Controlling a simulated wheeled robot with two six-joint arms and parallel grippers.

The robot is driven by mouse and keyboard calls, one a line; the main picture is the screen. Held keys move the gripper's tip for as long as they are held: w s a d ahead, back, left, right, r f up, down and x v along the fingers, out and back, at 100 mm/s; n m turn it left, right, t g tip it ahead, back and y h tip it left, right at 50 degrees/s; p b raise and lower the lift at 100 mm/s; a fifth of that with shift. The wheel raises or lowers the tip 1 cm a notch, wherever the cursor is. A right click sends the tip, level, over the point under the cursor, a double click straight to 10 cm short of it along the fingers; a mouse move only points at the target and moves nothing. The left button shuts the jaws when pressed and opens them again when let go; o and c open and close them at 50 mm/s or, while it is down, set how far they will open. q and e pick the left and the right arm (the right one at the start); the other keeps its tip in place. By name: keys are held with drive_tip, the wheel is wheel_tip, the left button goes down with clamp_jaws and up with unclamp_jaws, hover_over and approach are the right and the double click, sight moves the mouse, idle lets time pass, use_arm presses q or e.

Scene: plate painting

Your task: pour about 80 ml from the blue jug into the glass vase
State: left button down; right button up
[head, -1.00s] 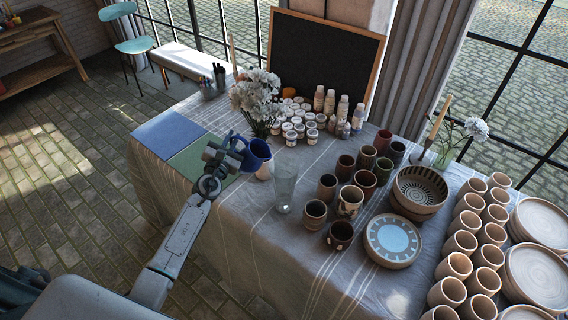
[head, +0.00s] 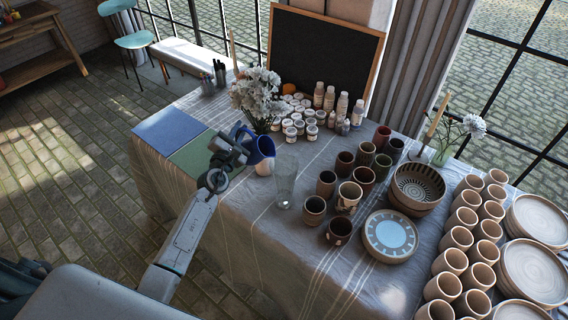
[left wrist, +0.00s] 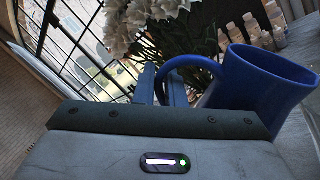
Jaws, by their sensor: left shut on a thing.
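The blue jug (head: 262,147) is held in the air over the table's left part, tilted with its mouth toward the right. My left gripper (head: 241,139) is shut on the jug's handle, on its left side. In the left wrist view the handle (left wrist: 184,62) loops between the fingers and the jug's body (left wrist: 262,84) leans to the right. The clear glass vase (head: 285,184) stands upright on the cloth, below and just right of the jug's mouth. I cannot see any stream or a liquid level. My right gripper is not in view.
White flowers (head: 257,92) stand close behind the jug. Small paint jars (head: 291,134) are behind the vase. Several dark cups (head: 326,183) and a patterned bowl (head: 418,188) stand to its right. Bare cloth (head: 262,225) lies in front of the vase.

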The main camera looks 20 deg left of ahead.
use_arm(q)
drive_tip(key=shift+r, duration=0.2)
drive_tip(key=shift+d+r+m, duration=0.35)
drive_tip(key=shift+r+m, duration=0.15)
drive_tip(key=shift+m, duration=0.2)
drive_tip(key=shift+d+r, duration=0.1)
drive_tip(key=shift+r+m+h+p, duration=0.1)
drive_tip(key=shift+m+h+p, duration=0.2)
drive_tip(key=shift+s+d+r+m, duration=0.1)
drive_tip(key=shift+d+r+m, duration=0.3)
drive_tip(key=shift+m, duration=0.1)
idle(0.5)
drive_tip(key=shift+d+r+m, duration=0.2)
drive_tip(key=shift+r+m, duration=0.05)
drive_tip(key=shift+m, duration=0.05)
idle(0.6)
